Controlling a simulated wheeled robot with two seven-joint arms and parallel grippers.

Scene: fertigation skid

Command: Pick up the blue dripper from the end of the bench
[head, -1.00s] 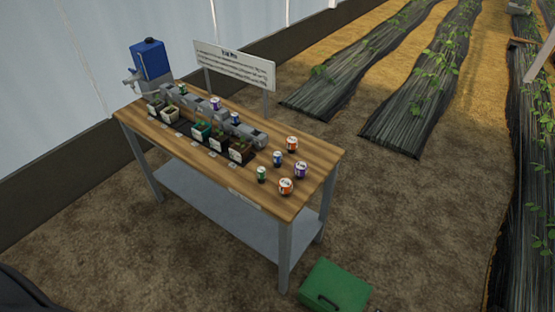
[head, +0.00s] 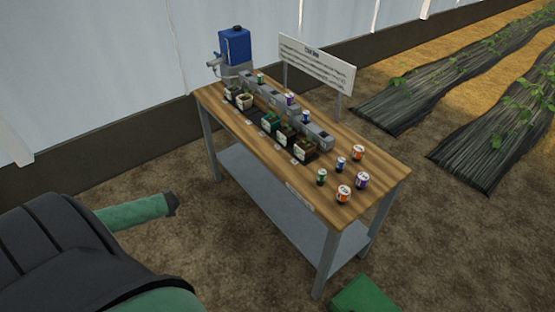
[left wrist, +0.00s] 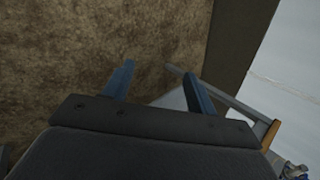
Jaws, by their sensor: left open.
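The blue dripper (head: 340,164) stands upright on the near right end of the wooden bench (head: 375,178), among green, orange and purple drippers. Another blue dripper (head: 305,117) stands farther back, at the row of grey blocks. My left gripper (left wrist: 159,82) is open and empty in the left wrist view, its two fingers apart over bare soil and the bench's grey shelf and leg. It is away from the blue dripper, which does not show in that view. My right gripper is not in view.
A green dripper (head: 321,176), orange drippers (head: 344,193) (head: 358,152) and a purple dripper (head: 362,181) stand close around the blue one. Potted plants, a blue tank (head: 234,45) and a sign (head: 317,65) are farther back. A green box (head: 364,297) lies on the floor.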

